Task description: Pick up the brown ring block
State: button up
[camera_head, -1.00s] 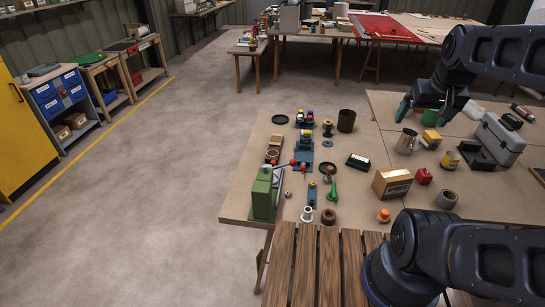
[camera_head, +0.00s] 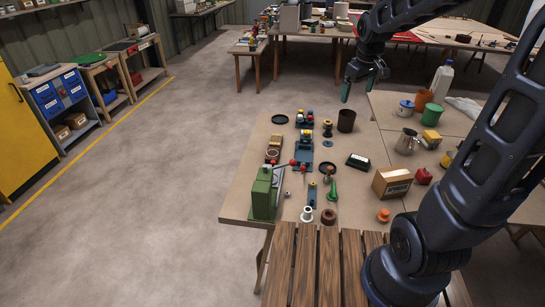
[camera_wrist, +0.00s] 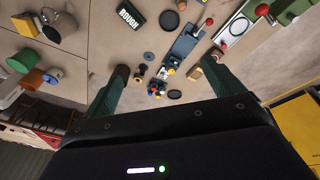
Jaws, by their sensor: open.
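A brown ring block (camera_head: 328,217), thick and round with a hole, lies near the front edge of the workbench (camera_head: 237,190), just right of a pale flanged piece (camera_head: 307,214). My gripper (camera_head: 359,84) is open and empty, raised near the bench's far side, well beyond the ring. In the wrist view my gripper (camera_wrist: 165,72) has its two green fingers spread wide above the bench, with small parts below. I cannot make out the brown ring in the wrist view.
A green press (camera_head: 263,194) with red-knobbed levers stands left of the ring. An orange piece (camera_head: 383,215) and a cardboard box (camera_head: 392,183) lie to its right. A dark brown cylinder (camera_head: 346,120) stands at the back. A slatted wooden surface (camera_head: 305,265) lies in front.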

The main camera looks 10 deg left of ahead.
jog(key=w+a+f+n, duration=0.3)
jog(key=w+a+f, duration=0.3)
jog(key=a, duration=0.2)
jog(key=n+g, duration=0.3)
jog(key=n, duration=0.4)
send_near(272, 153)
jog(key=shift+f, duration=4.4)
jog(key=c, duration=0.7)
